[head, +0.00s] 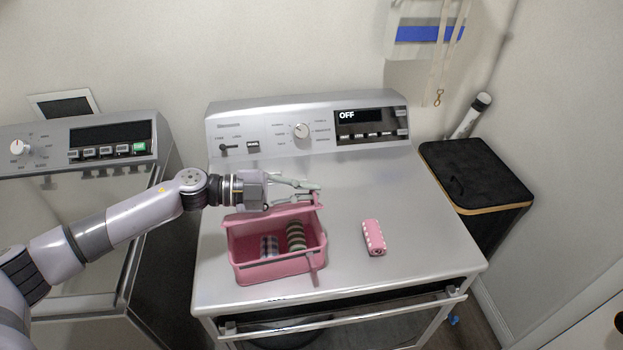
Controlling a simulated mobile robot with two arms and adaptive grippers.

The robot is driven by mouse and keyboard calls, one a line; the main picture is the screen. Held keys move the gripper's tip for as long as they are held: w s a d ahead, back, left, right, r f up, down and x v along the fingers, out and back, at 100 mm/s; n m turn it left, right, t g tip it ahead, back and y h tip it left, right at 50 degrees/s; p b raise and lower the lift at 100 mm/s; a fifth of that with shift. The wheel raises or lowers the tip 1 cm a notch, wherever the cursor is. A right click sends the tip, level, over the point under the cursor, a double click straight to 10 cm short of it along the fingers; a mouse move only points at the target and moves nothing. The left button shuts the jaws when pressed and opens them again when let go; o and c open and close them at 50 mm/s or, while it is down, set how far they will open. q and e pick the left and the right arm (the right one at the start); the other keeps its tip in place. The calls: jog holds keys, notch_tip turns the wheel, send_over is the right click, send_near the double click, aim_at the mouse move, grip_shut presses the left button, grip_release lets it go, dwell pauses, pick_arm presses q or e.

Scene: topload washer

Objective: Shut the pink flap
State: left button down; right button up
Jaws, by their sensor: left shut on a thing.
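A pink box (275,270) stands on top of the washer, with its inside showing. Its pink flap (293,212) is raised at the back edge, and a thin pink bar (313,262) runs forward on the right side. My left gripper (315,192) reaches in from the left above the back of the box. Its fingers are shut on the flap near its right end; the exact contact is small and hard to see. My right gripper is not in view.
Striped round items (295,235) lie inside the box. A pink roll with white dots (374,238) lies to the right on the washer top (420,250). A control panel (305,125) rises behind, and a black-topped bin (475,170) stands at right.

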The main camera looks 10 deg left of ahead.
aim_at(313, 206)
pick_arm(q)
jog(key=shift+s+d+f+m+t, duration=0.15)
jog(key=shift+s+d+f+m, duration=0.1)
jog(key=shift+s+f+m, duration=0.3)
jog(key=shift+s+d+f+m+t, duration=0.2)
jog(key=shift+s+f+m, duration=0.2)
jog(key=shift+f+m, duration=0.2)
jog(key=shift+s+d+f+m+t+y+b, duration=0.2)
jog(key=shift+s+f+m+b, duration=0.15)
jog(key=shift+f+m, duration=0.3)
jog(key=shift+s+d+f+m+t+y+b, duration=0.2)
jog(key=shift+s+f+m+t+b, duration=0.1)
jog(key=shift+f+m, duration=0.3)
jog(key=shift+s+d+f+m+t+y+b, duration=0.2)
jog(key=shift+s+f+m+b, duration=0.15)
jog(key=shift+f+m, duration=0.25)
jog(key=shift+a, duration=0.1)
jog(key=c, duration=2.1)
grip_release()
jog(key=shift+o, duration=0.2)
jog(key=shift+w, duration=0.15)
jog(key=shift+r, duration=0.1)
